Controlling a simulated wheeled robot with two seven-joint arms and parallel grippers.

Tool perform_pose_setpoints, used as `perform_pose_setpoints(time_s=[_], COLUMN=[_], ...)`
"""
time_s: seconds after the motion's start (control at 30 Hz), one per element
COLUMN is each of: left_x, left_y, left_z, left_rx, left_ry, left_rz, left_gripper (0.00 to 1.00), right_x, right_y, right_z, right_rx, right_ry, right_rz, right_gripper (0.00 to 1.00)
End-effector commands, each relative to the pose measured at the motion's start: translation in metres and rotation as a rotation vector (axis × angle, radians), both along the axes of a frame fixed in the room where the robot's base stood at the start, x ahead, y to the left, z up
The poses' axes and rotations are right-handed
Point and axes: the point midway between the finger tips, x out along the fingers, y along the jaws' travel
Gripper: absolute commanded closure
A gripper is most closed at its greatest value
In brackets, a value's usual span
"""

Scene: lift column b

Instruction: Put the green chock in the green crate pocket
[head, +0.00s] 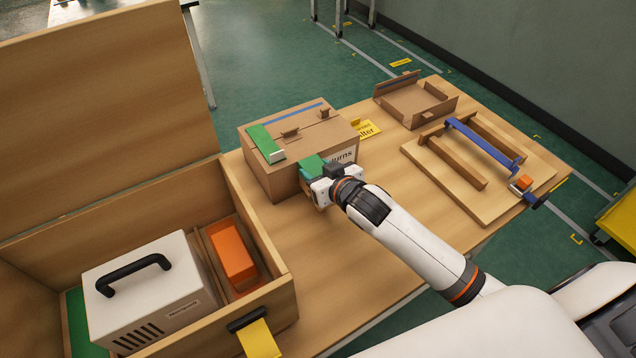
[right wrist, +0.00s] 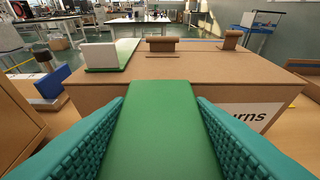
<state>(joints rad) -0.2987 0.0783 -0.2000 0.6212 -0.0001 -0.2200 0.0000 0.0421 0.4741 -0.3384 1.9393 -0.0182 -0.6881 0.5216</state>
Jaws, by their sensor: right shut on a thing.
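The green chock (right wrist: 161,130) is a plain green block between the teal finger pads of my right gripper (head: 312,168), seen close in the right wrist view. The gripper is shut on it, at the front face of a closed cardboard box (head: 275,178). I cannot tell whether the chock touches the box. The wooden crate (head: 267,232) stands at the left with its lid up. A green strip of floor (head: 76,318) shows at its left side, mostly hidden by a white instrument case (head: 150,290). My left gripper is not in view.
An orange block (head: 232,252) lies in the crate's right pocket. A green strip with a white end piece (head: 266,144) lies on the cardboard box. An open cardboard tray (head: 415,104) and a board with a blue bar (head: 482,144) stand right. Bare tabletop lies between.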

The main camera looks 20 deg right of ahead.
Motion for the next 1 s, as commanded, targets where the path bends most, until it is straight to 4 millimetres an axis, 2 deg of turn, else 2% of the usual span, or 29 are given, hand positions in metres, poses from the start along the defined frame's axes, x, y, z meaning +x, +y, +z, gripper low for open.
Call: perform_pose_setpoints(time_s=[0.2, 0.3, 0.7, 0.73, 0.8, 0.83, 1.0], left_x=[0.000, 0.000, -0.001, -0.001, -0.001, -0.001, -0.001], left_y=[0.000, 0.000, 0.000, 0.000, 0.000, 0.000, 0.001], left_z=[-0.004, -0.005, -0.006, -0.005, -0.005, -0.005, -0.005], left_rx=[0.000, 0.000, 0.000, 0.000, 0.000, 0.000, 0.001], left_ry=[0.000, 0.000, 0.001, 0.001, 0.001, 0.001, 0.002], left_rz=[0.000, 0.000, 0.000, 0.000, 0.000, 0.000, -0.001], left_gripper=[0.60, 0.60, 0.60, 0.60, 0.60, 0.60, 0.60], right_x=[0.000, 0.000, 0.000, 0.000, 0.000, 0.000, 0.000], right_y=[0.000, 0.000, 0.000, 0.000, 0.000, 0.000, 0.000], right_z=[-0.030, -0.038, -0.043, -0.042, -0.042, -0.042, -0.042], right_rx=[0.002, 0.001, 0.001, 0.000, 0.000, 0.000, 0.000], right_ry=[0.001, 0.000, -0.001, 0.000, 0.000, 0.000, 0.000], right_rz=[-0.001, 0.000, 0.000, 0.000, 0.000, 0.000, 0.000], right_gripper=[0.81, 0.81, 0.81, 0.48, 0.37, 0.32, 0.31])
